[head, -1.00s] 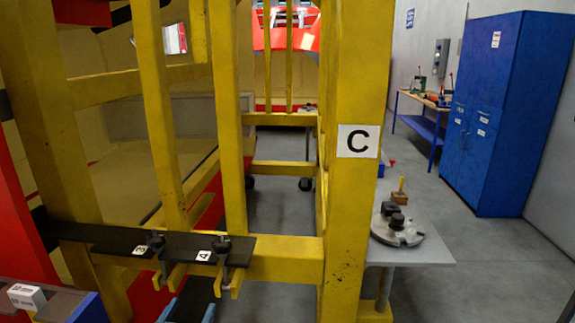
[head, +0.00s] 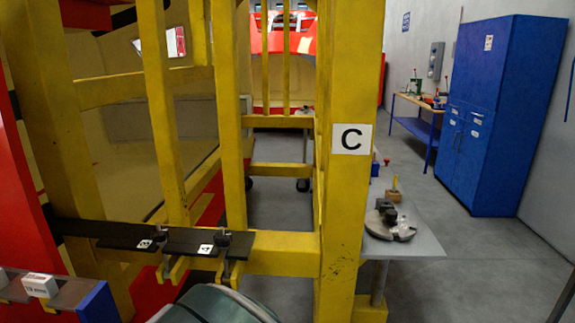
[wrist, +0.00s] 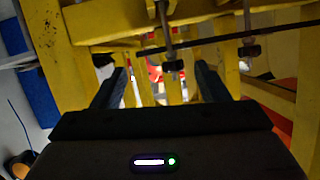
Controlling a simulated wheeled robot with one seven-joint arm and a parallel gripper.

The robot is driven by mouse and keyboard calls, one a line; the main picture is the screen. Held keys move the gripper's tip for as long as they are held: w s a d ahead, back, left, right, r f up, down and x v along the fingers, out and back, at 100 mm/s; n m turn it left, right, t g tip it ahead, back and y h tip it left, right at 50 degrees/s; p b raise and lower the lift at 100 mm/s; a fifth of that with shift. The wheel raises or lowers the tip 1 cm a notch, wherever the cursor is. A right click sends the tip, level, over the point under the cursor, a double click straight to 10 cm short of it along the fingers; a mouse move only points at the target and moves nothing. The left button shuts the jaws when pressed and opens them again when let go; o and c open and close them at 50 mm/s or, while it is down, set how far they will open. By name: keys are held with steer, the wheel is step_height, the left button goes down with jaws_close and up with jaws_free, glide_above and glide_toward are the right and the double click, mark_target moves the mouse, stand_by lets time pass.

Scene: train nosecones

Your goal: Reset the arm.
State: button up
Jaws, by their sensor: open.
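My gripper (wrist: 160,88) shows in the wrist view with its two dark fingers spread apart and nothing between them. It faces the yellow frame (wrist: 65,60), whose beams and dark clamp bolts (wrist: 173,66) lie beyond the fingers. In the head view, part of my arm (head: 215,305) shows as a rounded grey-green shape at the bottom edge, below the clamps. The gripper itself does not show in the head view.
The yellow frame (head: 343,220) with sign C fills the middle. A black bar (head: 110,234) with numbered clamps crosses it. A grey table (head: 405,240) stands right of it, a blue cabinet (head: 505,110) farther back. Grey floor (head: 480,270) at right is open.

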steer(key=s+d+r+n+g+y, duration=0.1)
steer(key=d+r+g+y, duration=0.15)
steer(key=d, duration=0.45)
steer(key=s+d+r+g+y, duration=0.2)
steer(key=d+r+g, duration=0.15)
steer(key=d, duration=0.45)
steer(key=s+d+g+h, duration=0.4)
steer(key=s+d+g, duration=0.1)
steer(key=s+d, duration=1.1)
steer(key=shift+d+r+h, duration=0.3)
steer(key=shift+d+h, duration=0.05)
steer(key=shift+d, duration=0.45)
